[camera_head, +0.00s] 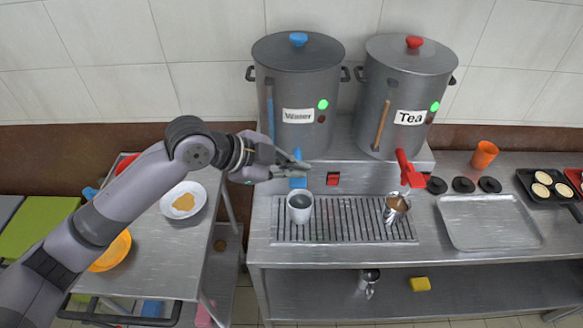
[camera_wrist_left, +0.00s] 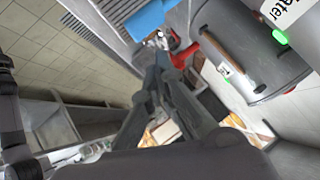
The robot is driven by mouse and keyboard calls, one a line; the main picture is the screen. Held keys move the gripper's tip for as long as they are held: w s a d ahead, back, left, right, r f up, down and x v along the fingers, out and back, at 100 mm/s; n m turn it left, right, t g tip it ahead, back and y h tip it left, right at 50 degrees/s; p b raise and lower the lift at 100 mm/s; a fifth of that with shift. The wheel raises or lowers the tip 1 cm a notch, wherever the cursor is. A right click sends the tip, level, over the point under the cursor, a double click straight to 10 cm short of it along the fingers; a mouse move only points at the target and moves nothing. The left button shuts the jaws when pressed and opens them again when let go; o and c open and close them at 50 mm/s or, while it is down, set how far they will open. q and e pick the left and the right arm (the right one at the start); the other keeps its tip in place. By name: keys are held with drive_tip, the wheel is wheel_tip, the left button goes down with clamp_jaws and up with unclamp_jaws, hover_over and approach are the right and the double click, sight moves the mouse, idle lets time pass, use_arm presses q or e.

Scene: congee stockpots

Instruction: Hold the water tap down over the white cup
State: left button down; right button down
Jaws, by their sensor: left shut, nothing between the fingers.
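The water pot (camera_head: 298,85) has a blue lid knob and a "Water" label. Its blue tap lever (camera_head: 298,180) points down over the white cup (camera_head: 299,204), which stands upright on the drip grate and looks dark inside. My left gripper (camera_head: 303,166) is shut and empty, its fingertips at the upper part of the blue lever; I cannot tell if they touch it. In the left wrist view the shut fingers (camera_wrist_left: 163,64) show close to the blue lever (camera_wrist_left: 150,16). The spout and any water stream are hidden or too small to see. My right gripper is not in view.
The tea pot (camera_head: 408,95) stands to the right, its red tap (camera_head: 408,170) over a metal cup (camera_head: 395,208) with brown liquid. An empty metal tray (camera_head: 490,240) lies further right. A side table at left holds a white plate (camera_head: 202,205) and an orange plate (camera_head: 120,256).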

use_arm(q)
drive_tip(key=w+r+b+v, duration=0.1)
drive_tip(key=w+b+v, duration=0.1)
drive_tip(key=v, duration=0.7)
drive_tip(key=shift+a+b, duration=0.35)
drive_tip(key=shift+b, duration=0.25)
